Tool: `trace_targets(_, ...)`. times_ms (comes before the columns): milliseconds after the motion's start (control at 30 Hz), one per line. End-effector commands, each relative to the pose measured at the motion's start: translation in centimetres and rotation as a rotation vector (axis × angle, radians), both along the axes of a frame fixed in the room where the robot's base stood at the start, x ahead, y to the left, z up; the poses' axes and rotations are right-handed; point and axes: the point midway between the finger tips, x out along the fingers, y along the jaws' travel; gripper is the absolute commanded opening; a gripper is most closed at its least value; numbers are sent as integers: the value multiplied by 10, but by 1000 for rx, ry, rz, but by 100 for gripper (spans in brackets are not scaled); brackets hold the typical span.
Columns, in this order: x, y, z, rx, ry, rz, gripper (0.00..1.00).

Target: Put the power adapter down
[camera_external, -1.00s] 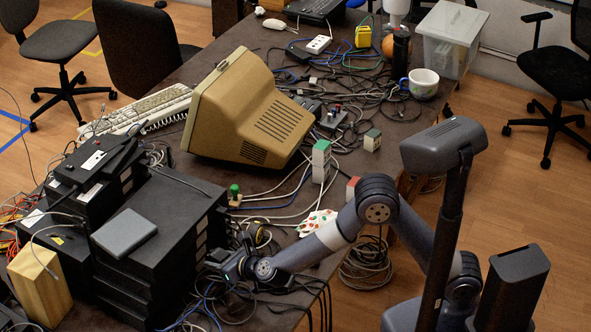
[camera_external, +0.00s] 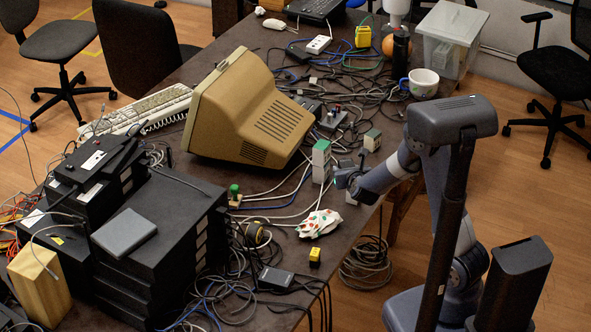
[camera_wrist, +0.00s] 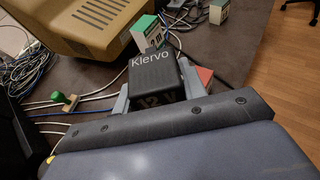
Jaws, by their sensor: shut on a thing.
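The power adapter (camera_wrist: 155,72) is a black box with "Klervo" and "12" printed on it. In the wrist view it sits between the two grey fingers of my gripper (camera_wrist: 156,88), which is shut on it. In the external view my gripper (camera_external: 345,179) is over the right part of the table, beside a white box with a green top (camera_external: 321,160). The adapter is too small and dark there to make out clearly. I cannot tell whether it touches the table.
A red-topped block (camera_wrist: 205,75) is close behind my right finger. A beige monitor (camera_external: 245,110) stands to the left. A crumpled dotted cloth (camera_external: 319,223), a yellow-black block (camera_external: 315,257) and a black box (camera_external: 275,278) lie nearer the front. Cables cover much of the table.

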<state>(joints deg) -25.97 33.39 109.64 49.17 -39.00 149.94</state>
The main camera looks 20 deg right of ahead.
Motion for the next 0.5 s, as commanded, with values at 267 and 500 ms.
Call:
trace_targets(267, -16, -110, 14, 9, 4, -172, 13)
trace_targets(500, -26, -139, 15, 13, 9, -219, 13)
